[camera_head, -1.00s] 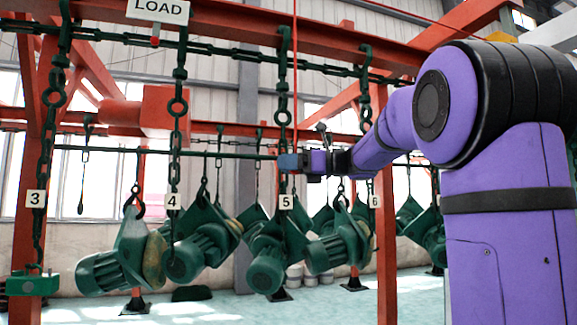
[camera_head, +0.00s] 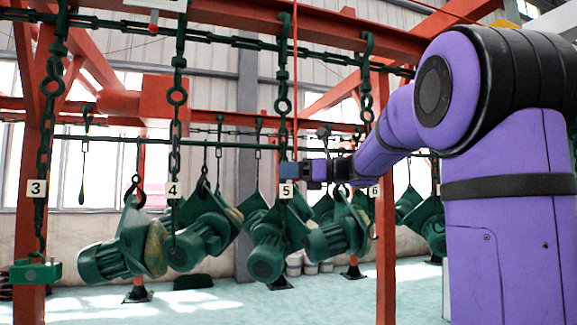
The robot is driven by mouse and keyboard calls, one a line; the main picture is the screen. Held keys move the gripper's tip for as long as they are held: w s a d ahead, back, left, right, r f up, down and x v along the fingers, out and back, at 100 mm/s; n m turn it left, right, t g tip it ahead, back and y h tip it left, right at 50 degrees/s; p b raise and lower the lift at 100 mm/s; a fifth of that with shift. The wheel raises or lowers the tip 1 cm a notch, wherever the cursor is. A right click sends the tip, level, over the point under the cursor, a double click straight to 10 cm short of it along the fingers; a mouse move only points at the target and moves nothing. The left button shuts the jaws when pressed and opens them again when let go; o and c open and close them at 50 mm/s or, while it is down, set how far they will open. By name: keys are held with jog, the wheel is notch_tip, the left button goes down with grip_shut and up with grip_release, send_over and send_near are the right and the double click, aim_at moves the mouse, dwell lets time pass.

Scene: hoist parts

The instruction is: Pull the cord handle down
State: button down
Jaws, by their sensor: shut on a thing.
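A thin red cord (camera_head: 295,80) hangs straight down from above the top of the picture to my gripper (camera_head: 289,169). My gripper is at the end of my purple arm, level, just above the label 5. It is shut at the cord's lower end. The cord handle itself is too small and too covered by the fingers to make out clearly.
Dark green chains with labels 3, 4 (camera_head: 173,190), 5 (camera_head: 286,190) and 6 hang from red beams. Several green motors (camera_head: 268,255) hang on hooks below and around my gripper. A green block (camera_head: 35,271) hangs at lower left. The pale floor is partly open.

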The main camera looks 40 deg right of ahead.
jog(key=c, duration=0.7)
grip_release()
jog(key=shift+c, duration=0.2)
jog(key=v, duration=1)
jog(key=shift+s+d, duration=0.3)
